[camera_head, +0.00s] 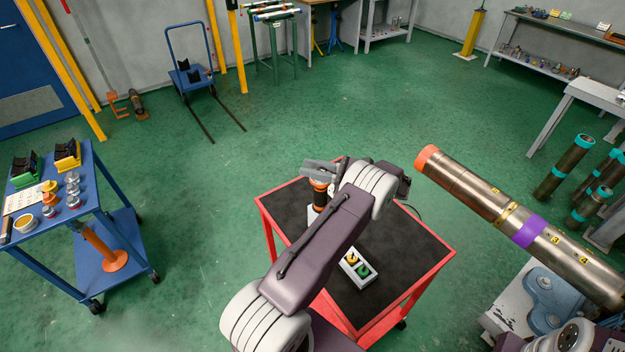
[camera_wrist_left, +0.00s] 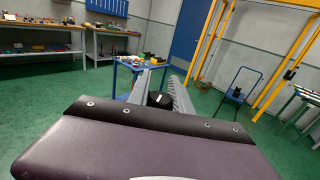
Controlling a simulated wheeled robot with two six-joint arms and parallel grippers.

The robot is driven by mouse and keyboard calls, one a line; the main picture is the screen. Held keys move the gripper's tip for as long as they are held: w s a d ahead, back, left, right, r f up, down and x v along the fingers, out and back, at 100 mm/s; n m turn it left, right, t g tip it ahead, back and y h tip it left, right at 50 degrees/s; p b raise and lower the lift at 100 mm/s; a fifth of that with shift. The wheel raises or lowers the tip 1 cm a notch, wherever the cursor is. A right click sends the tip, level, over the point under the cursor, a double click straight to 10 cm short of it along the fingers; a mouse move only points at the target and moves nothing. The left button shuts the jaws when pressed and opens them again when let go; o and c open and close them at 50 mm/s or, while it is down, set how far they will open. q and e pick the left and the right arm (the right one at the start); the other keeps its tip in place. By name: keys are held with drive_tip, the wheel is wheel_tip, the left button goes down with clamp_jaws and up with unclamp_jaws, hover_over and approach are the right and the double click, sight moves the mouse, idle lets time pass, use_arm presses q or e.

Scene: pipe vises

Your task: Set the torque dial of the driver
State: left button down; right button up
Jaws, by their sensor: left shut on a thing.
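The driver (camera_head: 319,199) stands upright near the far left edge of the red cart, with an orange and black upper part. My left gripper (camera_head: 320,170) is at the driver's top and is shut on its dial. In the left wrist view, the black dial (camera_wrist_left: 157,99) with a white mark sits between the two grey fingers of my left gripper (camera_wrist_left: 160,92). The dial's scale is too small to read. My left forearm hides part of the cart and the driver's lower surroundings. My right gripper is not seen.
The red cart (camera_head: 433,262) has a black top. A white box with yellow and green knobs (camera_head: 357,268) lies on it. A long steel pipe (camera_head: 470,190) with an orange end reaches in from the right. A blue cart (camera_head: 88,226) stands at left. Green floor is open beyond.

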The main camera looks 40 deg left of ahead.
use_arm(q)
drive_tip(key=shift+s+d+f+n+g+h+b, duration=0.15)
drive_tip(key=shift+n+g+h+b, duration=0.15)
drive_tip(key=shift+n+g+b, duration=0.25)
drive_tip(key=shift+s+r+n+g+h+b, duration=0.1)
drive_tip(key=shift+n+g+h+b, duration=0.25)
drive_tip(key=shift+g+b, duration=0.35)
drive_tip(key=c, duration=1.1)
unclamp_jaws()
drive_tip(key=shift+c, duration=0.2)
